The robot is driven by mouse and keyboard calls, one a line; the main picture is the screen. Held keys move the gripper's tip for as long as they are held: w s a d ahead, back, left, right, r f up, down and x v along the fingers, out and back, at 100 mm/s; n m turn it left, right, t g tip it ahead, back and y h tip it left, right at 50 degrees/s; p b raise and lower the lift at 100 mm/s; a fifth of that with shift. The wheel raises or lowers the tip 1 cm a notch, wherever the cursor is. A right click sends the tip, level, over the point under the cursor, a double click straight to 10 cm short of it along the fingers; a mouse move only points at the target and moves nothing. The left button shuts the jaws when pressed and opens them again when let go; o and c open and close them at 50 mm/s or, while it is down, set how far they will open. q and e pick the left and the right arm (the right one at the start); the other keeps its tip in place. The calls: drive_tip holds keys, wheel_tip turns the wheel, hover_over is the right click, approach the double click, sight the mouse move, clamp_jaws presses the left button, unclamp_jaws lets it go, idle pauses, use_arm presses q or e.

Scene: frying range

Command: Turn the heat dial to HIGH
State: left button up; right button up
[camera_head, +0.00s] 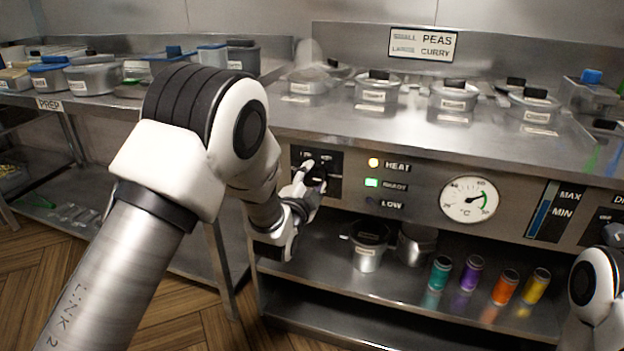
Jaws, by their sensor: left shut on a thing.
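The heat dial (318,183) is a small black knob on a dark panel (335,160) at the left of the steel front. My left gripper (313,180) reaches it from the left and is shut on it. The fingers hide part of the dial, and I cannot read where its pointer stands. The small marks above it are too blurred to read. The LOW lamp (372,202) looks dark. Of my right arm, only a link shows at the lower right edge.
A round °C gauge (469,200) and a MAX/MIN level strip (541,212) sit farther right. Lidded containers (376,92) stand on the counter above. The lower shelf holds metal pots (368,255) and several coloured jars (471,272). A PREP table (49,104) stands at the left.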

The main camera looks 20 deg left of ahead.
use_arm(q)
drive_tip(key=shift+m, duration=0.4)
drive_tip(key=o, duration=1.2)
drive_tip(key=shift+c, duration=0.2)
drive_tip(key=s, duration=1.2)
drive_tip(key=shift+f, duration=0.15)
drive_tip(key=shift+a, duration=0.1)
